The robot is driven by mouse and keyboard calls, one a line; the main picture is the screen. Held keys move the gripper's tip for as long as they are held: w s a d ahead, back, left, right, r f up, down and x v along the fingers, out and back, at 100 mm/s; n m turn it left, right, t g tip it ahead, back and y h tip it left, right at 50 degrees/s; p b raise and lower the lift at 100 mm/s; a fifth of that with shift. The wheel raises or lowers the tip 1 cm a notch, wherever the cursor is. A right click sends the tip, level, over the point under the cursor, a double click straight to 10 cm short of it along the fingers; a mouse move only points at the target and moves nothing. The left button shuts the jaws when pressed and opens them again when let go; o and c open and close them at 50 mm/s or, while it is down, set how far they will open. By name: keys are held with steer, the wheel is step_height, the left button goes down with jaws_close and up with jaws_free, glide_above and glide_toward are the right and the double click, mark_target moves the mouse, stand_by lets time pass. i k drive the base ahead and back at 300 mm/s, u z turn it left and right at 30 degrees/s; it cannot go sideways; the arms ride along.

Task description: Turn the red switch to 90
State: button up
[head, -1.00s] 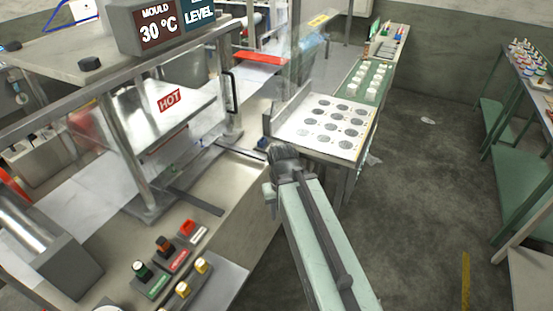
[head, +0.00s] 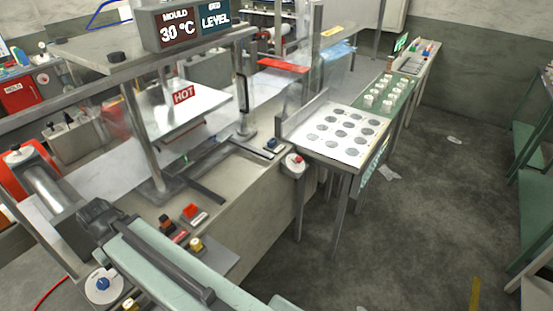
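A red knob (head: 295,159) sits on a small round white dial (head: 293,168) at the front corner of the bench, by the tray table. A separate red block-shaped switch (head: 190,211) is on the control panel at the lower middle. I cannot read any numbers at either one. My gripper (head: 92,212) is at the lower left, at the end of my pale green arm, left of the control panel and well apart from the red knob. Its fingers are too dark and small to tell open from shut. My arm covers part of the panel.
A blue knob on a round dial (head: 103,284) is at the lower left. A metal cylinder (head: 48,190) lies near my gripper. A metal press frame with a HOT plate (head: 183,108) stands behind the panel.

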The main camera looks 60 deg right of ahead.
mark_target(298, 159)
steer(key=k, duration=1.6)
steer(key=z, duration=0.6)
steer(key=i, duration=1.7)
steer(key=u, duration=0.1)
